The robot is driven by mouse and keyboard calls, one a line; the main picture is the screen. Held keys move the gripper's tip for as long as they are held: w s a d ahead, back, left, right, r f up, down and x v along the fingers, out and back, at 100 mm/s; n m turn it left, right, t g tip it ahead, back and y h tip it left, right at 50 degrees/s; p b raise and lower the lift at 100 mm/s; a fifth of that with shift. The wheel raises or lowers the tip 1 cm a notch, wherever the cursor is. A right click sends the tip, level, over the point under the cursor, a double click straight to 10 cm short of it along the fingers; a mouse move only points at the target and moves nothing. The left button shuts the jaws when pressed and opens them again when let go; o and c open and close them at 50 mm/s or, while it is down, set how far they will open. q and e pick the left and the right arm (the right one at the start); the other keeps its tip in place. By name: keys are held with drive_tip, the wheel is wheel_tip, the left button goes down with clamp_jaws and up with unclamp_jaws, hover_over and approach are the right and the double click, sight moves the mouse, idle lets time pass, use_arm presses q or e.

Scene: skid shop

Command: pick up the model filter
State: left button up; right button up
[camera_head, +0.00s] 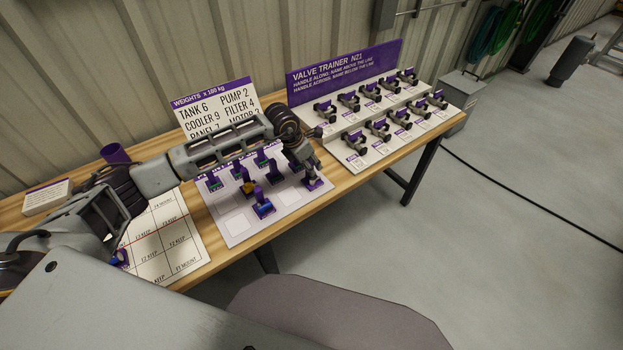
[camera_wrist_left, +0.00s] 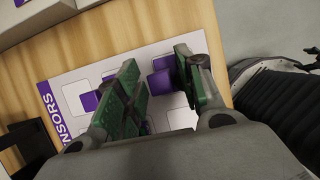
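Several small models with purple tops stand on a white sheet (camera_head: 238,226) on the bench; a blue-based one (camera_head: 263,208) is nearest the front and a yellow-based one (camera_head: 248,187) is behind it. I cannot tell by a label which is the model filter. My left gripper (camera_head: 308,172) is over the sheet's right end, just above and around a purple-topped model (camera_head: 313,184). In the left wrist view the gripper's green-padded fingers (camera_wrist_left: 164,88) are apart, with a purple block (camera_wrist_left: 162,82) between them. A firm hold does not show. My right gripper is out of view.
A valve trainer board (camera_head: 345,68) with rows of small valves stands at right. A weights sign (camera_head: 215,105) leans at the back wall. A gridded sheet (camera_head: 165,240) lies at left. A purple cup (camera_head: 115,153) stands behind my left arm.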

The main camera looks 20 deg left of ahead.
use_arm(q)
clamp_jaws()
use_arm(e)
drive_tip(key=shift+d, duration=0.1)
use_arm(q)
drive_tip(key=shift+r, duration=0.15)
wheel_tip(320, 180, up, 9)
drive_tip(key=shift+f+b, duration=0.1)
drive_tip(key=shift+b, duration=0.45)
drive_tip(key=shift+r, duration=0.5)
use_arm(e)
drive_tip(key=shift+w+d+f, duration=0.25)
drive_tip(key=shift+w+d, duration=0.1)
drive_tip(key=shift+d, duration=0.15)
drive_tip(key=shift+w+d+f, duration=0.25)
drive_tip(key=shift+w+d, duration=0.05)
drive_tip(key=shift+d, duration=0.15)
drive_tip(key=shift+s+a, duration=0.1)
